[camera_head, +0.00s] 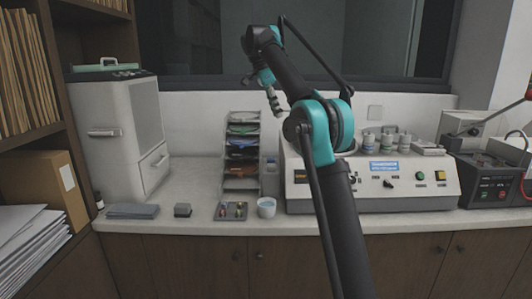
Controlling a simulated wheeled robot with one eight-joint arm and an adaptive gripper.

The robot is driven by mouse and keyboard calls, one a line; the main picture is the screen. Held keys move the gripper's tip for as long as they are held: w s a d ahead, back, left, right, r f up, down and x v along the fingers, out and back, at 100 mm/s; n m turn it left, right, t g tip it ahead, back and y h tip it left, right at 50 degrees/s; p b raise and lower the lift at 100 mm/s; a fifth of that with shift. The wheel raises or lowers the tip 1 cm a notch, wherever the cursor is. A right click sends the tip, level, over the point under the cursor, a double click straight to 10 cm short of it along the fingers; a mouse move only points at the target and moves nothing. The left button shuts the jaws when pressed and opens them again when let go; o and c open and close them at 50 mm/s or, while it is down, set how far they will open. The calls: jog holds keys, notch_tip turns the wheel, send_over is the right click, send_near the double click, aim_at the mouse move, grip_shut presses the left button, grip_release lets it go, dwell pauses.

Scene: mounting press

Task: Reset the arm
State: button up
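My arm rises from the bottom of the head view, bends at a teal and black elbow, and reaches up and back to the left. My gripper (274,104) hangs at its end, pointing down, above the counter and in front of the back wall. It looks small and dark, and I cannot tell whether its fingers are open or shut. I see nothing clearly held in it. The arm hides part of the cream mounting press (424,187) behind it.
The counter (180,197) holds a white cabinet machine (118,130), a rack of coloured trays (242,150), a small parts tray (230,211), a white cup (267,207), a grey slab (132,211) and a dark power unit (490,178). Shelves with papers stand at the left.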

jog(key=s+d+f+n+t+y, duration=0.1)
jog(key=s+d+f+n, duration=0.4)
jog(key=f, duration=0.5)
jog(key=s+d+f+n+t+y, duration=0.1)
jog(key=s+d+f+n, duration=0.2)
jog(key=s+d+f, duration=0.5)
jog(key=s+d+f+n+t+y, duration=0.1)
jog(key=s+f+n, duration=0.6)
jog(key=s+f, duration=1.8)
jog(key=shift+s+d+f+n+t+y, duration=0.2)
jog(key=shift+s+d+n+t+y, duration=0.15)
jog(key=shift+d, duration=0.3)
